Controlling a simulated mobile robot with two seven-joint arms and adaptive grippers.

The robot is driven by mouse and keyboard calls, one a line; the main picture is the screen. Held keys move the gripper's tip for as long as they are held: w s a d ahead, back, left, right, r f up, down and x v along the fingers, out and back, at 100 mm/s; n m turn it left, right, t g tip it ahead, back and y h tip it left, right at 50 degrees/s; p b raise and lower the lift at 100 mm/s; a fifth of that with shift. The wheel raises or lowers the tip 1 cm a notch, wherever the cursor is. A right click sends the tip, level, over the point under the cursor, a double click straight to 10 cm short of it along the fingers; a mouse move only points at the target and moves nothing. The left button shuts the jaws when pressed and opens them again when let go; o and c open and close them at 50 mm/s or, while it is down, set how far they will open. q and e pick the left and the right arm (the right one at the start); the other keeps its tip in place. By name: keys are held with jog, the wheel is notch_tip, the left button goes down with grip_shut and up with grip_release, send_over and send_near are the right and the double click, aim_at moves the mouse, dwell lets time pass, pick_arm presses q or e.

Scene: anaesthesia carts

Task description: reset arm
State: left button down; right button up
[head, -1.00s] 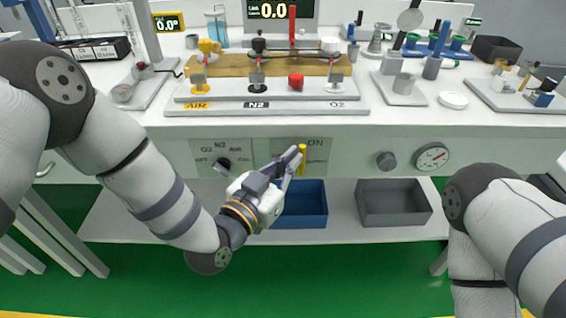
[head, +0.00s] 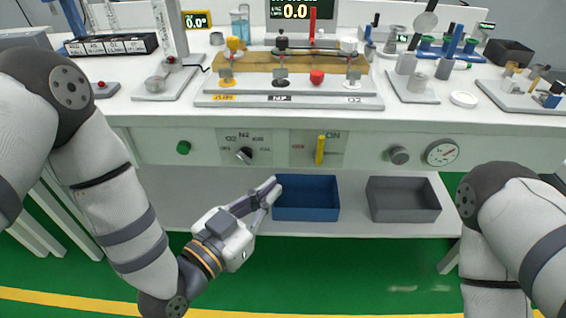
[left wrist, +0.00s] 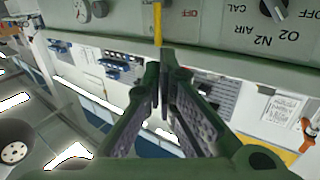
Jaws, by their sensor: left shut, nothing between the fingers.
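My left gripper (head: 270,190) is shut and empty in the head view, in front of the bench and beside the left end of the blue bin. In the left wrist view its two fingers (left wrist: 165,85) come together with nothing between them, and a yellow lever (left wrist: 157,22) shows beyond the tips. In the head view this yellow lever (head: 321,150) stands upright on the front panel (head: 285,148), above and right of the gripper. They are apart. My right arm shows at the right edge, but its gripper is out of view.
A blue bin (head: 305,214) and a grey bin (head: 404,215) stand on the lower shelf (head: 365,230). The panel carries a black selector knob (head: 244,155), a green button (head: 183,147), a grey knob (head: 398,155) and a round gauge (head: 442,152). Floor in front is clear.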

pick_arm(q)
jog(key=s+a+f+n+g+y+p, duration=0.1)
jog(key=s+a+f+n+g+y, duration=0.2)
jog(key=s+f, duration=0.45)
jog(key=s+a+f+g+y+p, duration=0.1)
jog(key=s+a+f+g+y, duration=0.2)
jog(key=s+a+f+g, duration=0.35)
jog(key=s+a+f+n+g+y+p, duration=0.1)
jog(key=s+a+g, duration=0.3)
jog(key=s, duration=0.8)
jog(key=s+a+f+n+g+y, duration=0.2)
jog(key=s+a+n+g+y, duration=0.1)
jog(key=s, duration=0.9)
jog(key=shift+a+g+p, duration=0.35)
jog(key=shift+a+g, duration=0.1)
jog(key=shift+a, duration=0.5)
pick_arm(e)
jog(key=w+r+t, duration=0.1)
jog(key=w+r, duration=0.3)
jog(key=shift+w+r+t, duration=0.2)
jog(key=shift+r+t, duration=0.05)
jog(key=shift+t, duration=0.15)
pick_arm(q)
jog(key=shift+f, duration=0.1)
